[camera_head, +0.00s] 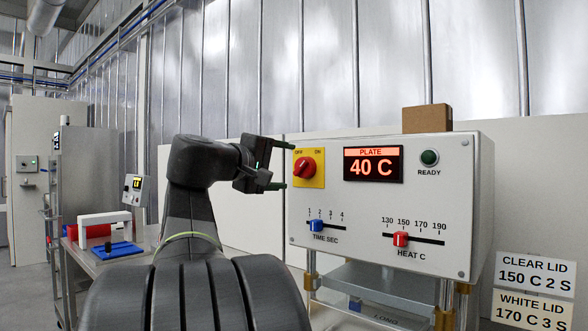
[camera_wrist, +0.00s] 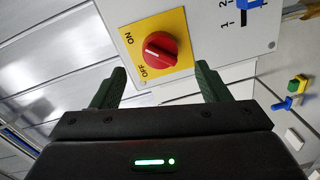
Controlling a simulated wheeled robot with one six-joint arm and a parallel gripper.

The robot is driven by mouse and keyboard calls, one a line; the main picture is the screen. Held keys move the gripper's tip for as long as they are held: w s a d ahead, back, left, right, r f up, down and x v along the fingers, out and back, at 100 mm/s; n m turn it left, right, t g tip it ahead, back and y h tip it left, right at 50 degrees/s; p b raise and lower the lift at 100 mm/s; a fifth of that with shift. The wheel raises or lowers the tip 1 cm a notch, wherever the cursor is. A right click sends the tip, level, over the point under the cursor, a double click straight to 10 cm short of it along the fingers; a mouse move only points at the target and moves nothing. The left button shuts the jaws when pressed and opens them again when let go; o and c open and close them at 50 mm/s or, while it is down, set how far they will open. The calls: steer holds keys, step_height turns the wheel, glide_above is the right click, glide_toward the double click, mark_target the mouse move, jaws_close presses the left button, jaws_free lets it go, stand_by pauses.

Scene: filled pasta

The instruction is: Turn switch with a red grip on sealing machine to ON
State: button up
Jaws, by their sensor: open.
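The sealing machine (camera_head: 455,215) has a white front panel. On its upper left is a yellow plate (camera_head: 318,182) marked OFF and ON, with a red-grip switch (camera_head: 305,167). In the wrist view the red grip (camera_wrist: 161,49) has a pale mark that appears to point towards OFF. My gripper (camera_head: 284,166) is just left of the switch in the head view, level with it. In the wrist view my green fingers (camera_wrist: 160,72) are apart with nothing between them, one to each side of the grip's line, and appear short of it.
The panel also has a red display (camera_head: 373,165) reading PLATE 40 C, a green READY lamp (camera_head: 429,158), a blue time slider (camera_head: 317,225) near 2 and a red heat slider (camera_head: 401,239) near 150. A cardboard box (camera_head: 427,119) shows at the machine's top.

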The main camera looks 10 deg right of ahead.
mark_target(300, 167)
steer(key=v, duration=0.7)
steer(key=shift+s+a, duration=0.2)
steer(key=shift+w+d, duration=0.1)
steer(key=x, duration=1.3)
steer(key=shift+w+d, duration=0.2)
steer(key=shift+d, duration=0.05)
